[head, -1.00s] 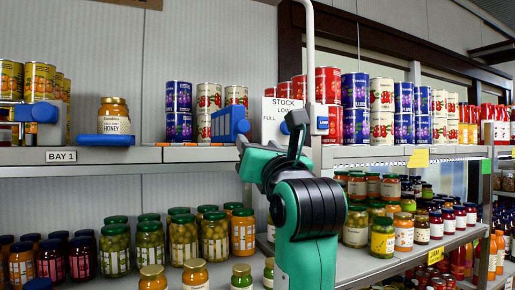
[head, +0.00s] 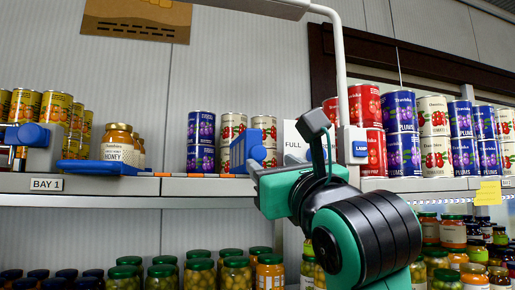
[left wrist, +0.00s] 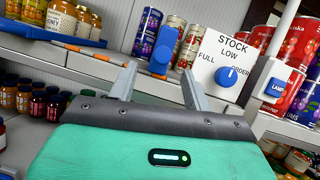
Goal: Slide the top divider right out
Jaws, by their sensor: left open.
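My left gripper (head: 254,168) is in front of the shelf edge, just below and near the divider. In the left wrist view its two grey fingers (left wrist: 160,74) are apart with nothing held between them. Whether either finger touches the divider cannot be told. The divider's rear is hidden by its front face. My right gripper is not in view.
A white stock sign (left wrist: 224,62) with a blue knob and a white post (head: 342,75) stand close right of the divider. Plum and tomato cans (head: 201,130) stand left of it. Jars fill the shelf below.

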